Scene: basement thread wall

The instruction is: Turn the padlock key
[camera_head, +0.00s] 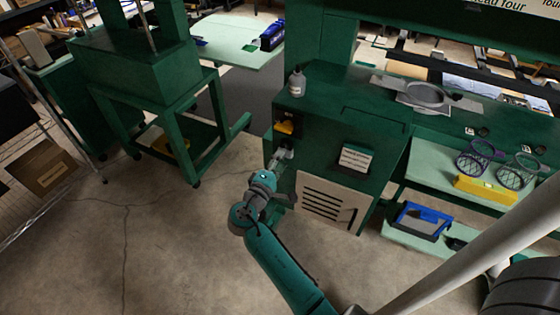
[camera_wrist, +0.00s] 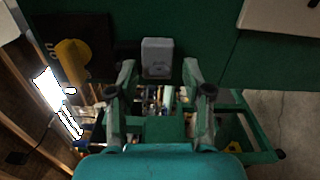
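In the wrist view a small pale grey block (camera_wrist: 157,57) sits on the dark green cabinet face; it may be the padlock, but I cannot make out a key or shackle. My gripper (camera_wrist: 159,75) is open, one finger on each side of the block and apart from it. A yellow piece (camera_wrist: 73,60) on a black plate lies left of the block. In the head view my gripper (camera_head: 281,155) is at the cabinet's left end, just below the yellow piece (camera_head: 285,127). The block is not clearly seen there.
The green cabinet (camera_head: 345,125) carries a grey bottle (camera_head: 297,82) on top and a louvred panel (camera_head: 325,202) low on its front. A green stand (camera_head: 165,100) is to the left. A shelf with a yellow box (camera_head: 486,190) is right. The concrete floor is clear around my arm.

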